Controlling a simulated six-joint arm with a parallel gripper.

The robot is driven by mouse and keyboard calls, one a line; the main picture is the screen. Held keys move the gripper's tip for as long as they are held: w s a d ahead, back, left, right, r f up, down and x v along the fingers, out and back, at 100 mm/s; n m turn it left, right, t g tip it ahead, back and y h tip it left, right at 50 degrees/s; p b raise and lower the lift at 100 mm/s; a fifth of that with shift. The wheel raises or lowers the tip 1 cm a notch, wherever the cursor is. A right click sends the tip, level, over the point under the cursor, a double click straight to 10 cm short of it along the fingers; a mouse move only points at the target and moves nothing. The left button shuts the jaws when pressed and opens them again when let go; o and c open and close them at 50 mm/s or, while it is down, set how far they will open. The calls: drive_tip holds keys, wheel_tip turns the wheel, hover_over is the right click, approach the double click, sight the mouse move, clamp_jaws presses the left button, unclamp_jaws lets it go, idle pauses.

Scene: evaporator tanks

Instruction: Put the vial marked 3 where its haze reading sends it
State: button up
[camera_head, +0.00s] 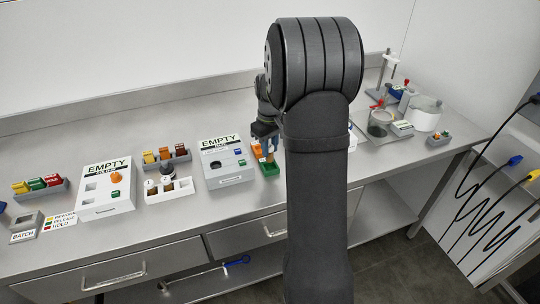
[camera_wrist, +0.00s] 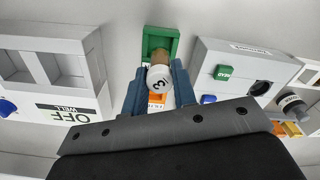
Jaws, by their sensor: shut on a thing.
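My gripper (camera_wrist: 158,85) is shut on the vial marked 3 (camera_wrist: 159,79), which has a white cap and a brown body. In the wrist view the vial's lower end points at a small green tray (camera_wrist: 174,34) and overlaps it. In the head view my gripper (camera_head: 265,136) is over the green tray (camera_head: 270,170), with the vial hanging below the fingers. I cannot tell whether the vial touches the tray's floor. An orange tray (camera_wrist: 156,100) shows just beside the green one. A white instrument (camera_head: 229,180) whose display reads EMPTY stands left of the trays, with a dark empty well.
Another EMPTY-marked box (camera_head: 106,207) with an orange knob stands farther left. A white rack (camera_head: 168,197) holds vials near it. A label card (camera_head: 60,220) reads REWORK, RELEASE, HOLD beside a BATCH box (camera_head: 22,238). A white pot (camera_head: 427,115) and stand are at far right.

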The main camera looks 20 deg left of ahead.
sight(270, 156)
drive_tip(key=shift+f, duration=1.8)
drive_tip(key=shift+f, duration=0.15)
drive_tip(key=o, duration=1)
wheel_tip(270, 156, up, 12)
drive_tip(key=shift+r, duration=0.15)
drive_tip(key=shift+f, duration=4.2)
drive_tip(key=shift+f, duration=0.1)
